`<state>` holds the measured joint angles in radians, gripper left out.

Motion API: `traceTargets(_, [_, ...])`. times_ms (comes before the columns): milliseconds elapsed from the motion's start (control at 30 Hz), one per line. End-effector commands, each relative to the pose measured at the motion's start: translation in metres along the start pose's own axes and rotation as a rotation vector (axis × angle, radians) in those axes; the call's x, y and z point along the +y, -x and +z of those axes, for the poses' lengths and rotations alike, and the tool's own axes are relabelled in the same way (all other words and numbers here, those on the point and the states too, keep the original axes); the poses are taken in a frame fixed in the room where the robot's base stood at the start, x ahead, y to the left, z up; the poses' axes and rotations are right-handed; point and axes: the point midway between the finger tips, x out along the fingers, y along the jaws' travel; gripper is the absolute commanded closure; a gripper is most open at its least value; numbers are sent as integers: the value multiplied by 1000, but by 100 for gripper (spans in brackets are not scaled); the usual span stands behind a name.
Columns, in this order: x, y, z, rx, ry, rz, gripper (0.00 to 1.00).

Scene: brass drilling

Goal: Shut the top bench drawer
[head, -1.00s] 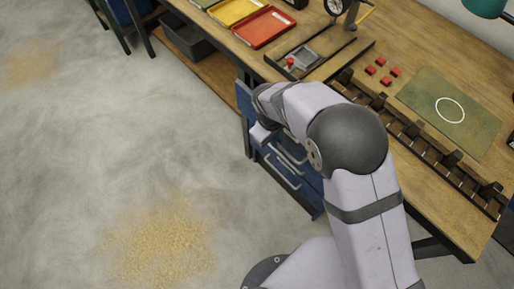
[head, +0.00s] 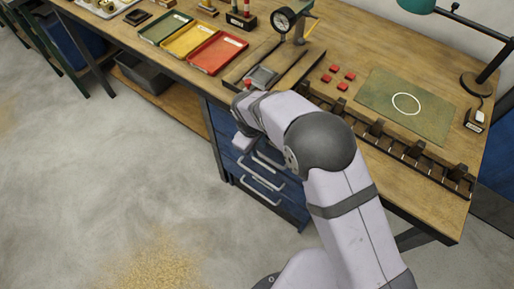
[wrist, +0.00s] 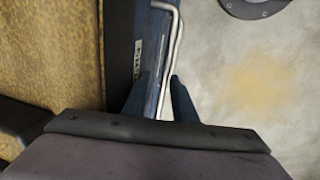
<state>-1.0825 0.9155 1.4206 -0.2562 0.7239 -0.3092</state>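The blue drawer unit (head: 262,190) stands under the bench, with several bar handles on its front. The top drawer is mostly hidden behind my arm in the head view. In the wrist view a blue drawer front (wrist: 142,75) with a small label and a pale bar handle (wrist: 172,45) runs close alongside the bench edge. I cannot tell how far that drawer stands out. My gripper (wrist: 158,98) has its two dark fingers apart, one on each side of the handle's near end as seen there. Whether they touch the drawer or handle is unclear. Its fingers are hidden in the head view.
The wooden bench top (head: 345,45) carries a red tray (head: 217,52), a yellow tray (head: 188,38), a green mat (head: 410,105) and small red blocks. A slotted rack (head: 400,140) lines the front edge. The floor (head: 120,170) before the drawers is clear.

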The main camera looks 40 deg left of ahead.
Motion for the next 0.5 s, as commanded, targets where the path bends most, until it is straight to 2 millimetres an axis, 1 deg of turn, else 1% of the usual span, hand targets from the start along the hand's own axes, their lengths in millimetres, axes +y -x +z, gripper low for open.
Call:
traceTargets(367, [-2,-1,2,-5,0,-3,72])
traceTargets(500, [-2,5,1,-4,0,-3,72])
